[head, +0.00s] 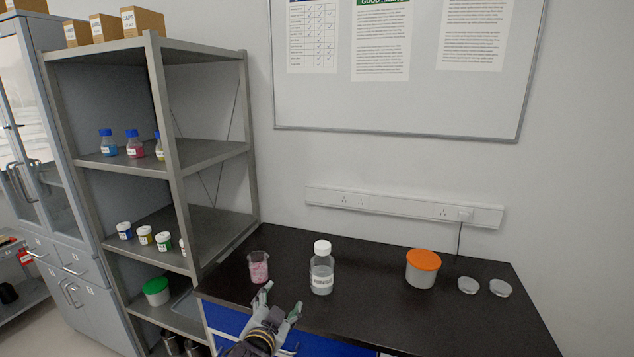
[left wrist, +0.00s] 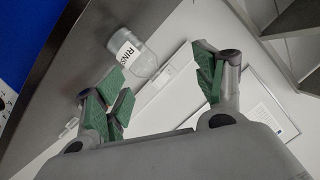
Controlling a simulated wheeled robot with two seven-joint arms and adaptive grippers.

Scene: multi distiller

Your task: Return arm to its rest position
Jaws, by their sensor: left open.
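My left gripper (head: 277,304) is at the front edge of the black bench (head: 400,322) in the head view. Its fingers are spread and nothing is between them. It is in front of a beaker with pink contents (head: 258,267) and a clear bottle with a white cap (head: 321,270), apart from both as far as I can tell. In the left wrist view the green-padded fingers (left wrist: 158,90) are wide apart. A labelled clear bottle (left wrist: 137,55) shows beyond them. My right gripper does not show.
A white tub with an orange lid (head: 422,268) and two clear dishes (head: 483,287) stand on the right of the bench. A grey shelf rack (head: 172,140) with bottles and jars stands at left. The bench front right is clear.

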